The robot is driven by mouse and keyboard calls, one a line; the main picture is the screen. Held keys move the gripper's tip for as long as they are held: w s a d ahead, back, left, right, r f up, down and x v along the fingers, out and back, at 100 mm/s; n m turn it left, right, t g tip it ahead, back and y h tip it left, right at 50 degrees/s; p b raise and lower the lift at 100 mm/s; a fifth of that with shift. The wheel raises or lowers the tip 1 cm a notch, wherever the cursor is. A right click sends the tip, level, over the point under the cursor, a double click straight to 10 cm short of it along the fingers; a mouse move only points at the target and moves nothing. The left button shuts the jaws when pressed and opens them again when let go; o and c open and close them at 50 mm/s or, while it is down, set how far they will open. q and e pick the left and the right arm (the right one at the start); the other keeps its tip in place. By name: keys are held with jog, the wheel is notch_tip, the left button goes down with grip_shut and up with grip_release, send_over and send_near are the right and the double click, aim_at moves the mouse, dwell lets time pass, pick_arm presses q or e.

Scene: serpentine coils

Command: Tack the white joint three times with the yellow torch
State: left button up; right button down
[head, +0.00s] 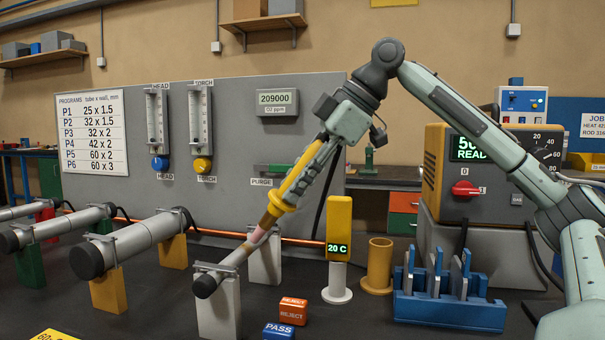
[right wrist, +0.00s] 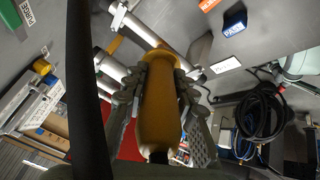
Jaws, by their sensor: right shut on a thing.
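My right gripper (head: 310,175) is shut on the yellow torch (head: 281,199). The torch slants down to the left, and its pinkish tip is at or just above the thin tube on the white stands (head: 218,304). I cannot tell whether the tip touches the tube. In the right wrist view the torch (right wrist: 159,112) lies between the fingers of my gripper (right wrist: 160,75), its far end hidden. The white joint (head: 236,258) is the tube pair held by the white stands, partly behind the torch tip. My left gripper is not in view.
Thicker tubes on yellow (head: 109,291) and green stands lie to the left. A yellow 20 C gauge (head: 339,228), a yellow cup (head: 379,266) and a blue rack (head: 450,308) stand to the right. A red REJECT block (head: 292,311) and a blue PASS block (head: 278,331) lie in front.

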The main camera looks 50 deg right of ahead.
jog(key=shift+w+a+f, duration=0.15)
jog(key=shift+w, duration=0.1)
dwell(0.5)
jog(key=shift+w+a+f, duration=0.1)
jog(key=shift+w+f, duration=0.1)
jog(key=shift+f, duration=0.1)
dwell(0.7)
jog(key=shift+f, duration=0.1)
jog(key=shift+w+f, duration=0.1)
dwell(0.5)
jog(key=shift+a+f, duration=0.1)
jog(key=shift+f, duration=0.05)
dwell(0.6)
dwell(0.4)
jog(key=shift+f, duration=0.1)
dwell(0.5)
